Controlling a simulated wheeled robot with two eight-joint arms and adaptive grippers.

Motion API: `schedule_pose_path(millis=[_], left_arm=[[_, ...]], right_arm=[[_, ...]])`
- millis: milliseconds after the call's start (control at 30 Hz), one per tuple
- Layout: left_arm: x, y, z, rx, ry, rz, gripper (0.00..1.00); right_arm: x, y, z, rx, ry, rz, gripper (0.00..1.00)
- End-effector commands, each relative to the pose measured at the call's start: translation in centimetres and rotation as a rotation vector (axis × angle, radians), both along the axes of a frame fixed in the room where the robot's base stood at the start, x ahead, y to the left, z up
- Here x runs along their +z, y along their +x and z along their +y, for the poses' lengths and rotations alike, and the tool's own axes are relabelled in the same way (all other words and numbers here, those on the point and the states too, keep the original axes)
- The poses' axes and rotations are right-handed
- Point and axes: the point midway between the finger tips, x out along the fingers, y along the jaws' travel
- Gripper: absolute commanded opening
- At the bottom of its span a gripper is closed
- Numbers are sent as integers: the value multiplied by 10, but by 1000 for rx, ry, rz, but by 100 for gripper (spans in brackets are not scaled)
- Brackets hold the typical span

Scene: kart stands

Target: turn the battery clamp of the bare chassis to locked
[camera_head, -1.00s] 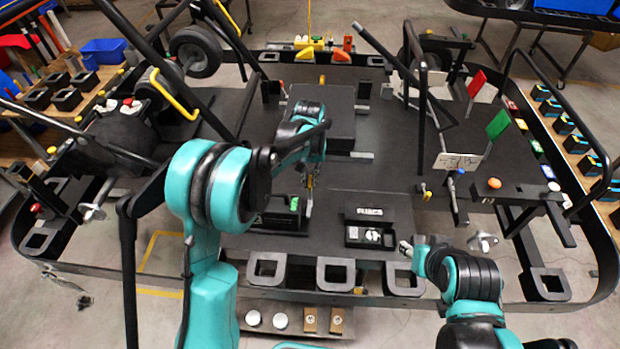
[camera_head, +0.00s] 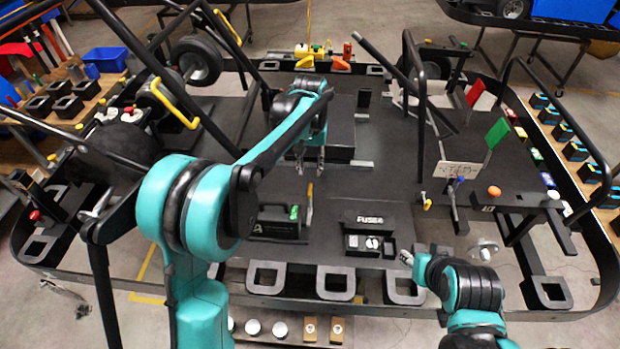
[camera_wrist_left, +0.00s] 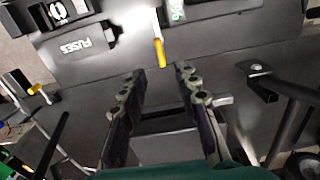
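The battery (camera_head: 278,223) is a black box with a handle and a green patch, standing near the front middle of the chassis floor. Beside its right side is the clamp lever (camera_head: 309,200), grey with a yellow tip pointing away from me. It also shows in the left wrist view (camera_wrist_left: 159,48), where the battery is mostly cut off at the top. My left gripper (camera_head: 310,172) hangs beyond the yellow tip, open and empty; its two fingers (camera_wrist_left: 153,78) are apart from the lever. My right gripper (camera_head: 406,258) is low by the front rail; its opening cannot be made out.
A raised black block (camera_head: 340,135) lies behind my left gripper. A red flag (camera_head: 476,92), a green flag (camera_head: 497,133) and an upright black bar (camera_head: 422,130) stand to the right.

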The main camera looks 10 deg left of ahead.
Motion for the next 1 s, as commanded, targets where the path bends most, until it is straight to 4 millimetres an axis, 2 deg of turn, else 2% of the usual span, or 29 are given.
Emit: schedule_pose_path(millis=[100,233,767,867,1000], left_arm=[[17,0,0,0,0,0,31],[26,0,0,0,0,0,31],[28,-1,0,0,0,-2,31],[30,-8,4,-1,-2,-18,31],[38,-37,17,-5,-9,-87,31]], right_arm=[[0,0,0,0,0,0,40],[0,0,0,0,0,0,40],[0,0,0,0,0,0,40],[-4,0,0,0,0,0,40],[-15,0,0,0,0,0,40]])
